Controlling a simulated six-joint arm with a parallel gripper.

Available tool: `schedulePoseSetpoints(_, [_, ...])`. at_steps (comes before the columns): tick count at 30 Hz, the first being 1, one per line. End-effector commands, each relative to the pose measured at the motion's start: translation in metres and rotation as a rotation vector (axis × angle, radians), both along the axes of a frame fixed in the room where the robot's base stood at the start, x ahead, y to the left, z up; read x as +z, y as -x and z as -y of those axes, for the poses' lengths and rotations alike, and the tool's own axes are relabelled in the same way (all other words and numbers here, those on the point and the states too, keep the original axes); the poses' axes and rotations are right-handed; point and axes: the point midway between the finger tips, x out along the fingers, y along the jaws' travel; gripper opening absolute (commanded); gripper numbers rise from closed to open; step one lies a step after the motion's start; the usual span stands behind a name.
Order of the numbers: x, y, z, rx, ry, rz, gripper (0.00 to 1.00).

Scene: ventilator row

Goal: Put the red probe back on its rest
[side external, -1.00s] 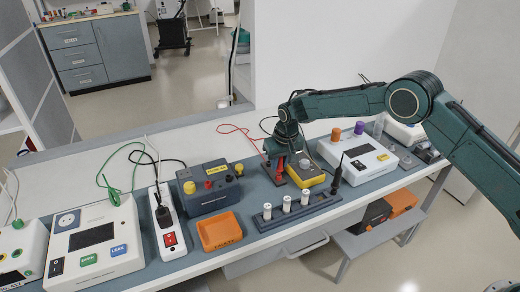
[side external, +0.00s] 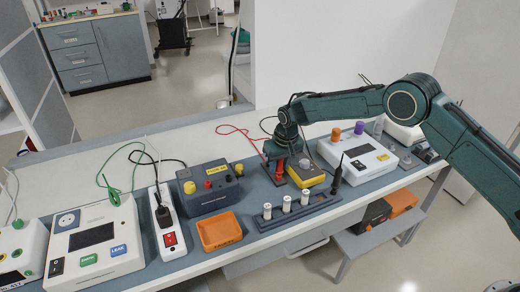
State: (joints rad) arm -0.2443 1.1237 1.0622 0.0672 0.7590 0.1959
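The red probe (side external: 280,172) shows as a small red upright shape directly beneath my gripper (side external: 280,156), near the middle of the bench. Its lower end is at a dark low block (side external: 267,166), which looks like its rest. I cannot tell whether it is seated there or just above. My gripper points down over the probe, and its dark body hides the probe's top. The fingers are too small and covered to show whether they are closed on it. A red lead (side external: 237,129) loops on the bench behind the gripper.
A yellow meter (side external: 305,174) stands close to the right of the probe. A black upright probe (side external: 337,178) and a white device (side external: 357,160) are farther right. In front is a rack with white cylinders (side external: 287,204). An orange tray (side external: 220,231) and dark supply box (side external: 208,187) are left.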

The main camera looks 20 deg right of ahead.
Motion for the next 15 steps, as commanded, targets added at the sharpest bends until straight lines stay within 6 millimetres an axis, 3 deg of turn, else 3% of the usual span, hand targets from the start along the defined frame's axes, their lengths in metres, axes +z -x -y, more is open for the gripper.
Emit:
schedulePoseSetpoints(2, [-0.0002,0.0001,0.0001,0.0,0.0,0.0,0.49])
schedulePoseSetpoints(15, [0.0035,0.0005,0.0,0.0,0.0,0.0,0.49])
